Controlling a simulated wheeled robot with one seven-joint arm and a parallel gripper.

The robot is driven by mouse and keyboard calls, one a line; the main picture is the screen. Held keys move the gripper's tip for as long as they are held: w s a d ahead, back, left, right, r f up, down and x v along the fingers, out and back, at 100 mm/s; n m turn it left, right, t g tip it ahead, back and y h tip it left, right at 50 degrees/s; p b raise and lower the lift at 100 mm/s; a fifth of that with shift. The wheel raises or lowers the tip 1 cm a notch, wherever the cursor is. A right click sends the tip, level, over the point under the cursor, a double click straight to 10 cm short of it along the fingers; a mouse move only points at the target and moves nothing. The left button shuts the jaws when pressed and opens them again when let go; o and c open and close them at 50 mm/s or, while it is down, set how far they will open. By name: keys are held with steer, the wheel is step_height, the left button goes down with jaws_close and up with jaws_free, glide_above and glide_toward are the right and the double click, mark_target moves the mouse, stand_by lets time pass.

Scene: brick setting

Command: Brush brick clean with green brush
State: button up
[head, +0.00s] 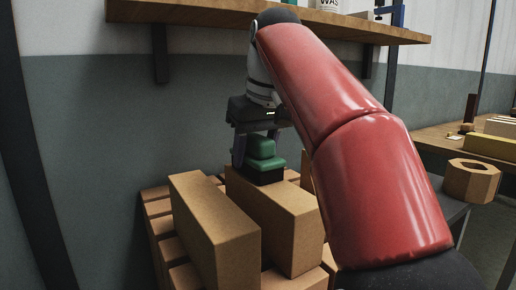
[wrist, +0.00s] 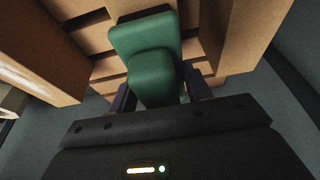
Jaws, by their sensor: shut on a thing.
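The green brush (head: 261,150) has a stepped green handle and a dark bristle block. My gripper (head: 256,146) points down and is shut on its handle, with a finger on each side. The bristle end is at the far end of the top of a tan brick (head: 291,226); it appears to touch it, but the contact line is hard to see. The wrist view shows the green brush (wrist: 148,52) between the fingers of my gripper (wrist: 160,96), with its bristles hidden under the handle.
Another tan brick (head: 216,226) stands left of the brushed one, on a stack of bricks (head: 160,215). A wooden shelf (head: 200,35) is above on the wall. A workbench (head: 436,138) is at the right, with a hollow wooden block (head: 485,182) nearby.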

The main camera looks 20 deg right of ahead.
mark_target(253, 135)
step_height(253, 135, up, 4)
steer(key=p, duration=0.5)
steer(key=shift+r, duration=0.95)
steer(key=shift+r, duration=1.5)
